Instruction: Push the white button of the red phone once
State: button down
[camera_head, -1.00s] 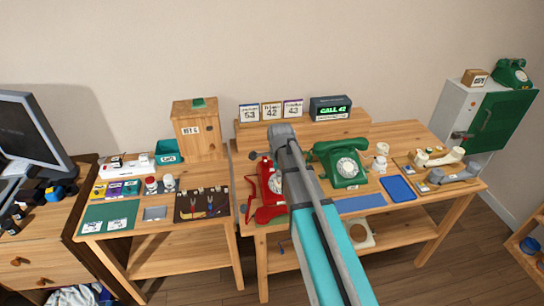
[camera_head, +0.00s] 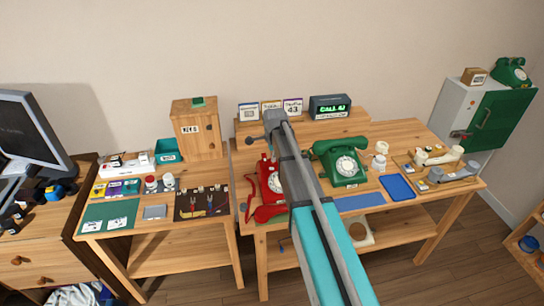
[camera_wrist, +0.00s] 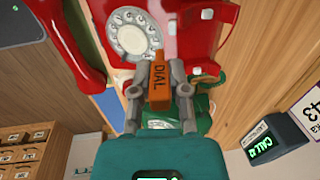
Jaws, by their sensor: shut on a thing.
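The red phone (camera_head: 267,172) stands on the right-hand table, partly behind my arm. In the wrist view the red phone (camera_wrist: 203,28) fills the top, with its white dial (camera_wrist: 131,38). A small white button (camera_wrist: 197,70) shows on its red body, just right of my gripper. My gripper (camera_wrist: 160,76) is shut on an orange block marked DIAL (camera_wrist: 158,82). The block's far end overlaps the phone in the picture; I cannot tell whether they touch. In the head view the fingers cannot be made out.
A green phone (camera_head: 340,162) stands to the right of the red phone. A display box (camera_head: 330,107) and small number cards (camera_head: 292,106) stand on the raised shelf behind. A wooden box (camera_head: 197,128) is at the left. A blue tray (camera_head: 397,188) lies at the right.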

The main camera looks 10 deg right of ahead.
jog(key=shift+w+f+b, duration=0.3)
jog(key=shift+f+b, duration=0.35)
jog(key=shift+f, duration=0.05)
jog(key=shift+w+f+b, duration=0.3)
jog(key=shift+f+b, duration=0.35)
jog(key=shift+w+f+b, duration=0.3)
jog(key=shift+f+b, duration=0.35)
jog(key=shift+f, duration=0.05)
jog(key=shift+w+f+b, duration=0.3)
jog(key=shift+f+b, duration=0.4)
jog(key=shift+r, duration=0.15)
jog(key=shift+s+r+p, duration=0.5)
jog(key=shift+r+p, duration=0.55)
jog(key=shift+p, duration=0.05)
jog(key=shift+s+r+p, duration=0.45)
jog(key=shift+r+p, duration=0.6)
jog(key=shift+p, duration=0.05)
jog(key=shift+s+r+p, duration=0.5)
jog(key=shift+r+p, duration=0.55)
jog(key=shift+p, duration=0.05)
jog(key=shift+f, duration=0.1)
